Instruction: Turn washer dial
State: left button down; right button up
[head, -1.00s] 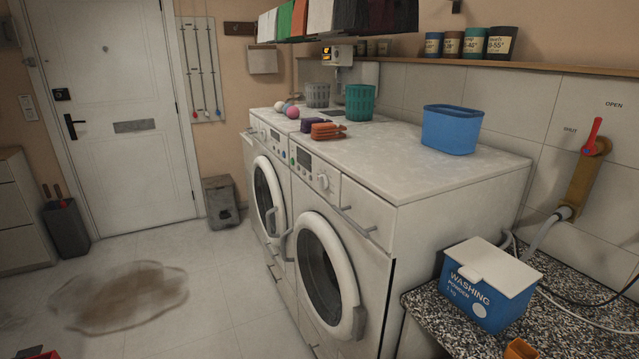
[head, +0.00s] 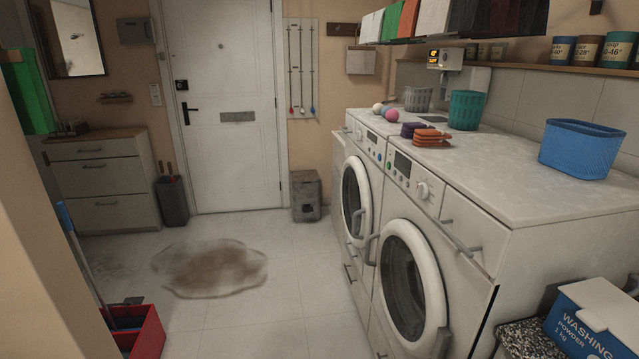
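Two white front-loading machines stand side by side at the right in the head view. The nearer machine (head: 466,262) has a round closed door (head: 408,283), a dark display and a white dial (head: 423,190) on its sloped panel. The farther machine (head: 345,212) has a similar panel and a round door (head: 355,199); a small knob (head: 358,134) shows on its panel. I cannot tell from the picture which one is the washer. Neither of my grippers is in view.
A brown puddle (head: 210,268) lies on the floor before the white door (head: 229,110). A red bin (head: 146,335) stands at the lower left beside a wall edge. A washing powder box (head: 590,318) is at the lower right. A blue basket (head: 581,149) sits on the machine top.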

aim_at(422, 193)
jog(key=u, duration=0.8)
jog(key=i, duration=3.5)
jog(key=z, duration=3.25)
jog(key=k, duration=0.4)
